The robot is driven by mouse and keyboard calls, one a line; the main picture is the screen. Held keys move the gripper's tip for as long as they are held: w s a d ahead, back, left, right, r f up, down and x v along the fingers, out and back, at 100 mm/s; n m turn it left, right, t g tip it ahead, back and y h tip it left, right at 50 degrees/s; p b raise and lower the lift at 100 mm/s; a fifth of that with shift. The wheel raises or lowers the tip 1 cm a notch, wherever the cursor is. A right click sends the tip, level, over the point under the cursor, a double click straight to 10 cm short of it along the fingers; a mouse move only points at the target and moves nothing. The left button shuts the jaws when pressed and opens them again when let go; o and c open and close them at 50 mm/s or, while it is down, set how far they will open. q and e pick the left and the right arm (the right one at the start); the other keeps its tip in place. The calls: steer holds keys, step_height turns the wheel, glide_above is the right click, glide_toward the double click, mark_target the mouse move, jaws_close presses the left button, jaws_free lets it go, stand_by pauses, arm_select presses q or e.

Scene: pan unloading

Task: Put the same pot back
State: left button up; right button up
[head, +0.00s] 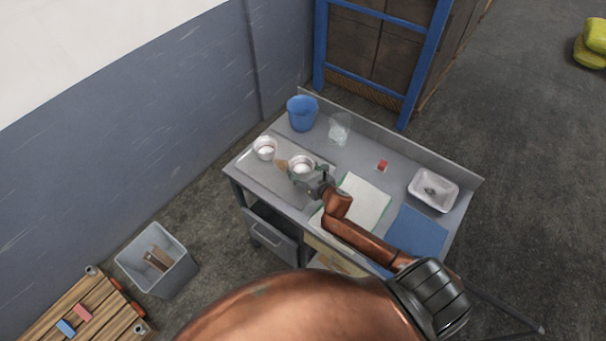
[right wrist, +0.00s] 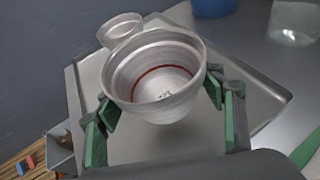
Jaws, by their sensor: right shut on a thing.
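A whitish-grey pot (head: 302,163) with a red ring inside is between the green fingers of my right gripper (head: 307,178). In the right wrist view the pot (right wrist: 155,75) is upright or nearly so, with small green bits at its bottom. The fingers (right wrist: 160,100) hold it from both sides. It is over the grey metal tray (head: 262,186); I cannot tell if it touches the tray. A second similar pot (head: 264,148) stands at the tray's far left, also seen in the right wrist view (right wrist: 120,28). My left gripper is not in view.
On the bench are a blue bucket (head: 302,113), a clear container (head: 340,128), a small red item (head: 382,166), a white basin (head: 433,190), a pale mat (head: 363,204) and a blue mat (head: 416,232). A grey bin (head: 157,260) stands on the floor.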

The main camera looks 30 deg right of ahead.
mark_target(303, 171)
steer(key=shift+w+d+f, duration=0.1)
steer(key=shift+d+f, duration=0.1)
steer(key=shift+f, duration=0.05)
step_height(303, 171, down, 3)
steer(key=shift+w+d+r, duration=0.1)
steer(key=shift+w, duration=0.05)
steer(key=shift+f, duration=0.6)
steer(key=o, duration=1.3)
steer(key=shift+r, duration=0.1)
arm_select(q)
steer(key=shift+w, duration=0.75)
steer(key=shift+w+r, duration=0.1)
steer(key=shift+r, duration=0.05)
arm_select(e)
steer(key=shift+r, duration=0.1)
steer(key=shift+s+r, duration=0.15)
steer(key=shift+s, duration=0.1)
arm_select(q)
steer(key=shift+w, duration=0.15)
arm_select(e)
steer(key=v, duration=1.1)
steer(key=shift+s+r, duration=0.1)
steer(key=shift+s, duration=0.1)
